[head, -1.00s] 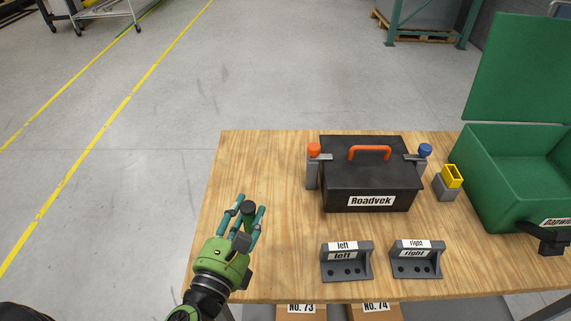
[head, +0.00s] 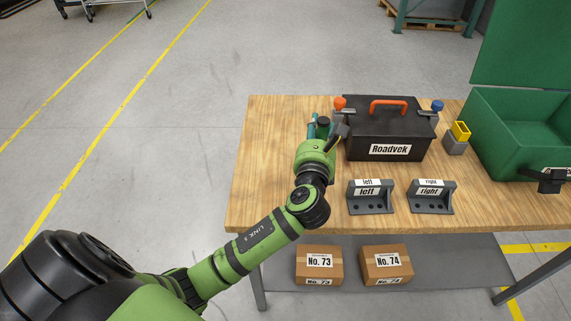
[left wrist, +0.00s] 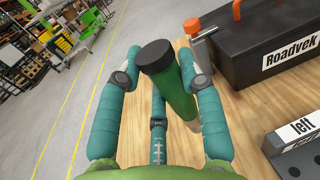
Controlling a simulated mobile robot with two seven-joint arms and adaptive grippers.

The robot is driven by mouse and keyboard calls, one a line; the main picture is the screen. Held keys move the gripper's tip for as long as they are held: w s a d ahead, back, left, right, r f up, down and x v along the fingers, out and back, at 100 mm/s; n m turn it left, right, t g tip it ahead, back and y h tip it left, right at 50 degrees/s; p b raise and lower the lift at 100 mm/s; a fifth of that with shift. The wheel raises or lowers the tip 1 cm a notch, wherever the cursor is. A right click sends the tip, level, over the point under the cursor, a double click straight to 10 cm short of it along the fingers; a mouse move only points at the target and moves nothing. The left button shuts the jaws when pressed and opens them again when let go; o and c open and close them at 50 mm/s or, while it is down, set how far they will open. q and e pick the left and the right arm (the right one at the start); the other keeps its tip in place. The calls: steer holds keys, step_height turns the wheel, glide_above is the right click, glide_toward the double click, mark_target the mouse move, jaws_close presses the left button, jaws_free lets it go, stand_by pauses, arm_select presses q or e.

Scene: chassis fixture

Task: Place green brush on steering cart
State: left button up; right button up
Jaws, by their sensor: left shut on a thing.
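My left gripper (head: 319,128) is shut on a green cylinder with a black cap, which I take for the green brush. In the left wrist view the brush (left wrist: 178,88) stands tilted between the teal fingers of the gripper (left wrist: 160,85), cap uppermost; its lower end is partly hidden. The gripper is over the table's left part, just left of the black toolbox. A wheeled cart (head: 105,6) is cut off at the top left of the head view; I cannot tell whether it is the steering cart. My right gripper is not in view.
Cartons (head: 319,265) lie on the shelf below. Grey floor with yellow lines is clear at left.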

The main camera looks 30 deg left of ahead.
arm_select(q)
steer(key=s+a+f, duration=0.1)
steer(key=a+f, duration=0.9)
steer(key=shift+s, duration=0.35)
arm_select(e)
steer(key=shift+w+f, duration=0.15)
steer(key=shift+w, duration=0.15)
arm_select(q)
steer(key=shift+b, duration=0.3)
steer(key=shift+f, duration=0.25)
steer(key=o, duration=1.1)
steer(key=shift+r, duration=0.1)
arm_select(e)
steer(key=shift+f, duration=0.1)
arm_select(q)
steer(key=shift+o, duration=0.2)
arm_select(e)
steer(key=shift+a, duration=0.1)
